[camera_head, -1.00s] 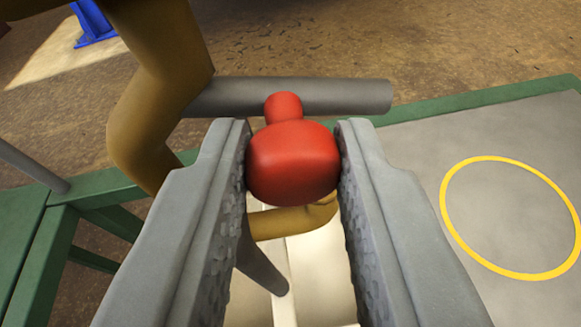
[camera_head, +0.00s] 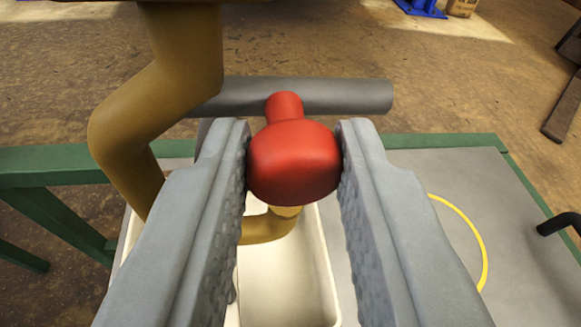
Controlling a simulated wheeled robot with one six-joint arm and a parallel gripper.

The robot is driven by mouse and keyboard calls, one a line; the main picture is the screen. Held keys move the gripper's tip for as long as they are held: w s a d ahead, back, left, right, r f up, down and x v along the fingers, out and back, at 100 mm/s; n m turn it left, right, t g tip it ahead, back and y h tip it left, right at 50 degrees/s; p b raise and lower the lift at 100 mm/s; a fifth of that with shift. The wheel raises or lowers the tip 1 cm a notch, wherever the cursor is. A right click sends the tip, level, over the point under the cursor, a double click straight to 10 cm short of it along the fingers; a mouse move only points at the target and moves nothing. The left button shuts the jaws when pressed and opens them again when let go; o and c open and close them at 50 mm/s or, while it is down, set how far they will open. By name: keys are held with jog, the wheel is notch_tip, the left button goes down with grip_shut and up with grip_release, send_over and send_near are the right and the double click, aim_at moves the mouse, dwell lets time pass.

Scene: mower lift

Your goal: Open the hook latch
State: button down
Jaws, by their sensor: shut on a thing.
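A red knob (camera_head: 293,162) sits between the two grey fingers of my gripper (camera_head: 293,165), which is shut on it. The knob's narrower red neck meets a grey horizontal bar (camera_head: 345,95) just beyond the fingertips.
A white open bin (camera_head: 290,280) stands below the hook. A green-framed table with a grey top (camera_head: 400,165) and a yellow ring (camera_head: 475,245) lies at the right. A black handle (camera_head: 560,223) is at the right edge. Brown floor lies beyond.

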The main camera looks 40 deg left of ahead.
jog(key=c, duration=1.2)
grip_release()
jog(key=shift+d, duration=0.1)
jog(key=s+d+r+m+g+y, duration=0.2)
jog(key=s+d+m+g, duration=0.1)
jog(key=s+d+m, duration=0.8)
jog(key=shift+w+d+r+n+t+h, duration=0.1)
jog(key=shift+d+r+n+t+h, duration=0.7)
jog(key=shift+d+r, duration=1.65)
jog(key=shift+d+r+n+t+h, duration=0.25)
jog(key=shift+d+r+t+h, duration=0.9)
jog(key=shift+r, duration=2.45)
jog(key=shift+w+d+r+n+t+h, duration=0.1)
jog(key=shift+d+r+n+t+h, duration=0.5)
jog(key=shift+d+r+t, duration=1.75)
jog(key=shift+s+a+r+g, duration=0.1)
jog(key=shift+a+r+g, duration=0.25)
jog(key=shift+r+g, duration=0.55)
